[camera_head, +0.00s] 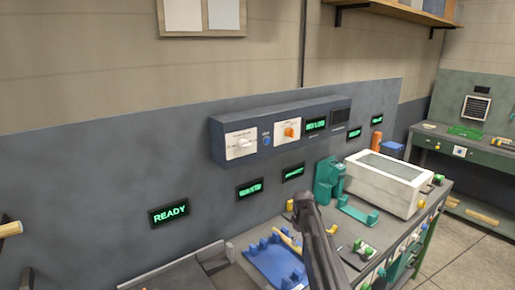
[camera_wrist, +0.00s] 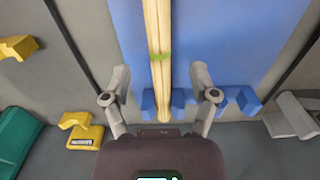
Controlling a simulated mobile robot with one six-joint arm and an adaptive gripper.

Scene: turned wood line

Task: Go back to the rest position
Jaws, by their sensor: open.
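My gripper (camera_wrist: 160,85) is open in the wrist view, with its two grey fingers spread apart. A pale turned wood piece (camera_wrist: 158,50) with a green mark runs lengthwise between the fingers. It lies over a blue fixture (camera_wrist: 225,40) with small blue blocks near the piece's lower end. The gripper itself is hidden in that view.
A white box with a grey window (camera_head: 388,180) and a green machine (camera_head: 327,182) stand right on the bench. A control panel (camera_head: 280,132) and lit displays, one reading READY (camera_head: 170,212), are on the wall. Yellow blocks (camera_wrist: 82,132) lie left of the fixture.

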